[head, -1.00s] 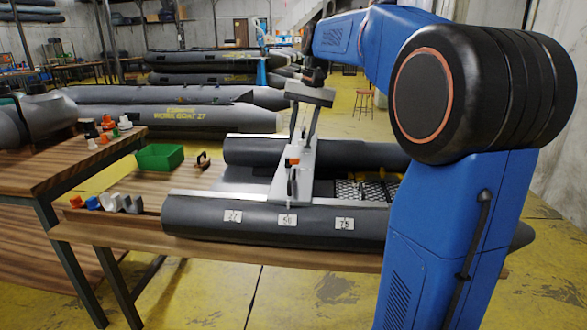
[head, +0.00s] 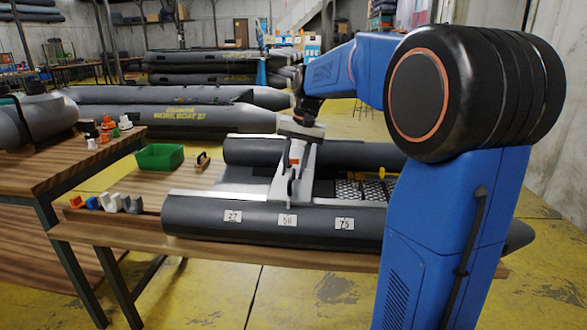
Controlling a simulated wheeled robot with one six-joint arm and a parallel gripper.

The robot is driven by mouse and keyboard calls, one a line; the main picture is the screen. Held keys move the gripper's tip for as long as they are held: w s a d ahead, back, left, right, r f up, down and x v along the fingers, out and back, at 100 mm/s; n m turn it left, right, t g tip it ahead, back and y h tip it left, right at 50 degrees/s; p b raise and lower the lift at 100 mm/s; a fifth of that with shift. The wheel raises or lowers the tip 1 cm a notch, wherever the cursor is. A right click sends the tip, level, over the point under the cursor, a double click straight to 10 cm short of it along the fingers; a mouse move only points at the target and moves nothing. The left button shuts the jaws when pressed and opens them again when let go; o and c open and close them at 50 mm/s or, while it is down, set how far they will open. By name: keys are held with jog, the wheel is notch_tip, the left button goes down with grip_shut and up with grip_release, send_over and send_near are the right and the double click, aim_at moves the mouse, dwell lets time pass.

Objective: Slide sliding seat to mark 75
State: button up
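The sliding seat (head: 288,189) is a pale grey piece lying across the boat (head: 250,216), with a small orange-and-white handle (head: 294,158) on top. Its near end sits above the label 50 (head: 287,220). Contact with the handle cannot be made out.
The boat rests on a wooden table (head: 130,232). A green bin (head: 160,157), a small brown-handled tool (head: 202,161) and several small coloured fittings (head: 108,202) lie to its left. A black net (head: 358,190) and yellow items lie right of the seat.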

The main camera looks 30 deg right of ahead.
grip_shut()
jog(key=s+d, duration=0.9)
jog(key=d, duration=0.4)
jog(key=shift+d, duration=0.15)
grip_release()
notch_tip(320, 180, up, 17)
jog(key=s+d, duration=0.2)
jog(key=d, duration=0.1)
dwell(0.3)
